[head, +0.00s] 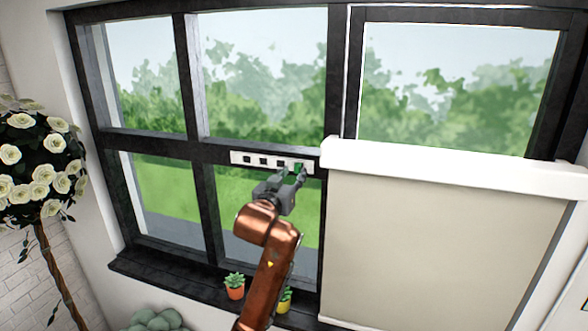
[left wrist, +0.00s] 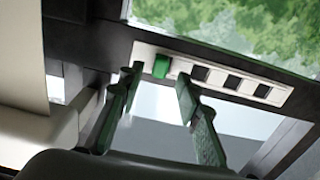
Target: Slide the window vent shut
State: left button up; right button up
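The window vent is a white strip (head: 238,157) on the dark middle bar of the window, with a row of dark square openings. It also shows in the left wrist view (left wrist: 215,80). Its green slider tab (head: 298,167) is near the strip's right end in the head view; in the left wrist view the tab (left wrist: 161,66) is near the left end, with three dark openings to its right. My left gripper (head: 287,178) is in front of the tab. Its fingers (left wrist: 157,84) are apart, with the tab showing between them; contact cannot be told. My right gripper is not in view.
A beige roller blind (head: 440,240) with a white top box (head: 450,170) hangs just right of the vent. Small potted plants (head: 235,287) (head: 284,299) stand on the dark sill (head: 190,284) below. A white rose tree (head: 40,160) stands far left.

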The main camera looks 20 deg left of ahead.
pick_arm(q)
jog(key=shift+w, duration=0.9)
jog(key=shift+c, duration=0.3)
grip_shut()
